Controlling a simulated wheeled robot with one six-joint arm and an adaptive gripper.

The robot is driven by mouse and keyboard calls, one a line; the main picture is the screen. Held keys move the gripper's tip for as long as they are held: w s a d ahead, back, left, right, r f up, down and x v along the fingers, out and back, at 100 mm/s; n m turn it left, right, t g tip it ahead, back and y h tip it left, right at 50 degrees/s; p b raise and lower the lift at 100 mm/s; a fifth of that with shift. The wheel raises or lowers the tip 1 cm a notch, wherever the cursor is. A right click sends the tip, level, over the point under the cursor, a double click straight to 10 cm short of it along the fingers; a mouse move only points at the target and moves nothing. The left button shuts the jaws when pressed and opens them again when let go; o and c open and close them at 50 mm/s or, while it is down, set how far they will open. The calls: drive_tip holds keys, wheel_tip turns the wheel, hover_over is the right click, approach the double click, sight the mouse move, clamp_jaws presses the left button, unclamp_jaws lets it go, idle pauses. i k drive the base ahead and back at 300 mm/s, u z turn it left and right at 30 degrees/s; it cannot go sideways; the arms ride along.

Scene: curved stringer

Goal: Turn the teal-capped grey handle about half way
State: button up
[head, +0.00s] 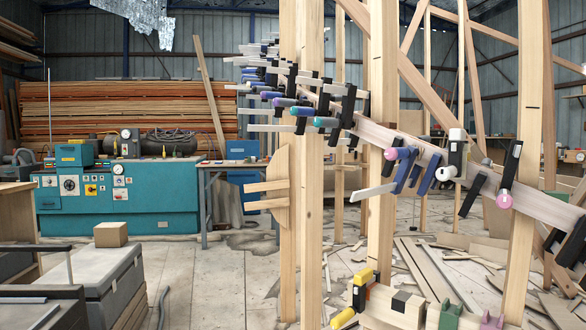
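The clamp sits on the curved wooden stringer (375,133) among several other clamps. The handle's grey shaft is small here and partly hidden by the clamp parts around it, so its turn angle cannot be read. My gripper is not in view.
Neighbouring clamps crowd close, including a purple-handled one (285,102) and a pink-capped one (391,154). Upright posts (382,190) stand around the stringer. Scrap wood (440,280) litters the right floor. A teal machine (160,210) stands at left; open floor (225,285) lies before it.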

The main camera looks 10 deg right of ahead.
sight(317, 122)
drive_tip(key=u, duration=0.65)
drive_tip(key=i, duration=1)
drive_tip(key=z, duration=0.15)
